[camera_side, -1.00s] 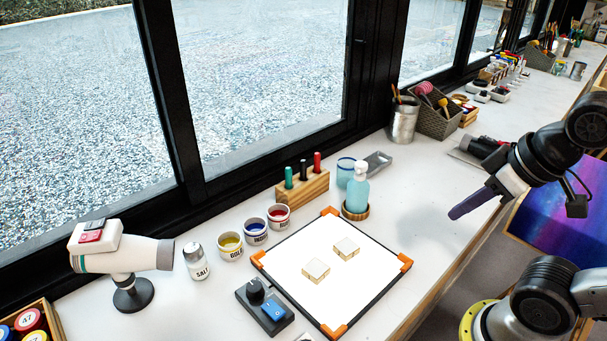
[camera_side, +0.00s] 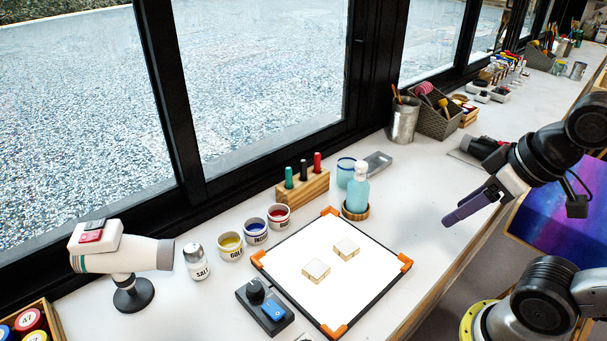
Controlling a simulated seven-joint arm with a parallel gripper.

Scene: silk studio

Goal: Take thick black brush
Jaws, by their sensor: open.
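A wooden block (camera_side: 303,188) stands behind the white board and holds three upright handles: a green one (camera_side: 289,177), a black one (camera_side: 304,169) and a red one (camera_side: 317,161). The black one stands in the middle; its lower end is hidden in the block. My gripper (camera_side: 461,213) hangs over the right side of the table, well to the right of the block and apart from it. Its purple fingers are open and point down and left, with nothing seen between them.
A white board (camera_side: 370,273) with orange corners bears two small blocks. A hair dryer (camera_side: 125,255) stands at left. The tabletop right of the bottle is clear.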

